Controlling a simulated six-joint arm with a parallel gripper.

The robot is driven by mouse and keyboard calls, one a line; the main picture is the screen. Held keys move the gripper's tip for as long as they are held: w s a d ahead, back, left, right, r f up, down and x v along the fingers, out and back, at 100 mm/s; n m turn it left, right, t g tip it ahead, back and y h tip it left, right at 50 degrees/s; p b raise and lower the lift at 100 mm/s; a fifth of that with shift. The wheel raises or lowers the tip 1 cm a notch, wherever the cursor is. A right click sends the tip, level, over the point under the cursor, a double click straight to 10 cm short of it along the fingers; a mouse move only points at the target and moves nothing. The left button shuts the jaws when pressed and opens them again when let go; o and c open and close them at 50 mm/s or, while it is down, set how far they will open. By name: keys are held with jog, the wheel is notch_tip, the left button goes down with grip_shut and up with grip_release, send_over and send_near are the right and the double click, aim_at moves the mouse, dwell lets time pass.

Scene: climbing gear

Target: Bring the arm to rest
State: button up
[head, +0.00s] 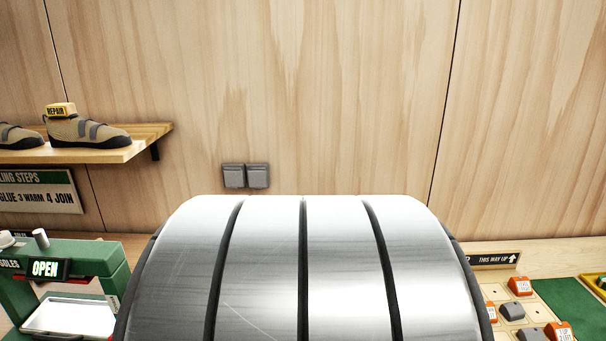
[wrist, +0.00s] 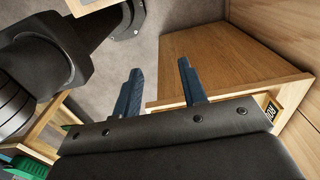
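My gripper (wrist: 160,82) shows in the wrist view with its two dark blue fingers apart and nothing between them. Beyond the fingers are a grey surface and a wooden cabinet or box (wrist: 220,55); the right fingertip overlaps the wood's edge in the picture. I cannot tell how far away it is. Dark, rounded links of my arm fill the left of the wrist view. My gripper does not show in the head view, where a big silver, black-banded part, apparently my own arm, covers the bottom middle and hides what lies behind it.
In the head view, a shelf (head: 150,136) at left bears climbing shoes (head: 88,134). Below stands a green machine (head: 112,262) marked OPEN, with a white tray (head: 68,318). At right are a board of small blocks (head: 512,312) and a green mat (head: 570,303). A wooden wall closes the back.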

jog(key=w+a+f, duration=0.1)
jog(key=w+f, duration=0.1)
jog(key=w, duration=0.5)
jog(key=w+a+f, duration=0.1)
jog(key=w+f, duration=0.1)
jog(key=w, duration=0.5)
jog(key=shift+w+a, duration=0.2)
jog(key=shift+a, duration=0.1)
jog(key=shift+o, duration=0.4)
